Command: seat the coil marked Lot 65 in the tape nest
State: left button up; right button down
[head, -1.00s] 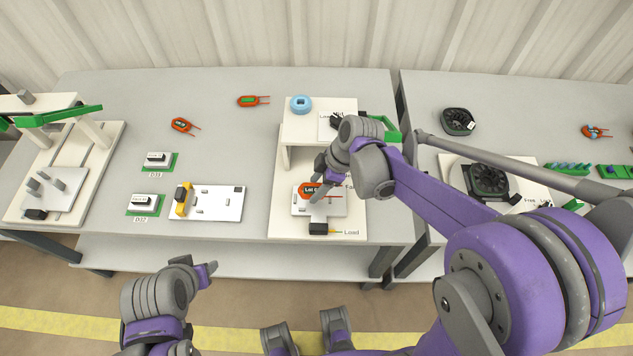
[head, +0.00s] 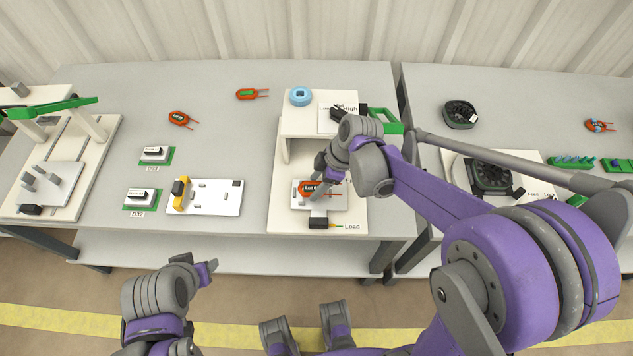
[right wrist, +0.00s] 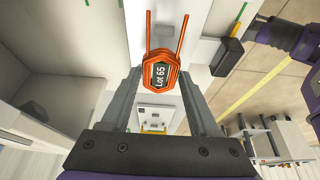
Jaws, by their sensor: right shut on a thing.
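The orange coil (head: 306,187) labelled Lot 65, with two straight leads, is held over a small light plate (head: 333,207) in the white shelved stand (head: 280,215). This plate may be the tape nest; no label here confirms it. In the right wrist view the coil (right wrist: 160,72) sits between the fingertips, its label readable and its leads pointing up the picture. My right gripper (head: 320,183) is shut on the coil; whether the coil touches the plate cannot be told. My left gripper (head: 207,271) is away in front of the table; its jaw opening is unclear.
A blue ring (head: 301,97) stands on the stand's upper shelf. A black block (head: 319,222) lies at the plate's front, by the word Load. Other coils (head: 180,119) (head: 252,94) lie at the back. A white plate with a yellow part (head: 181,194) is left.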

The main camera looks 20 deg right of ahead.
jog(key=shift+f+b, duration=0.75)
jog(key=shift+f, duration=0.25)
jog(key=shift+c, duration=0.3)
grip_release()
jog(key=shift+p+v, duration=1.8)
jog(key=shift+v, duration=0.8)
jog(key=p+v, duration=0.1)
jog(key=v, duration=0.9)
jog(key=shift+d+r, duration=0.2)
jog(key=shift+r, duration=0.1)
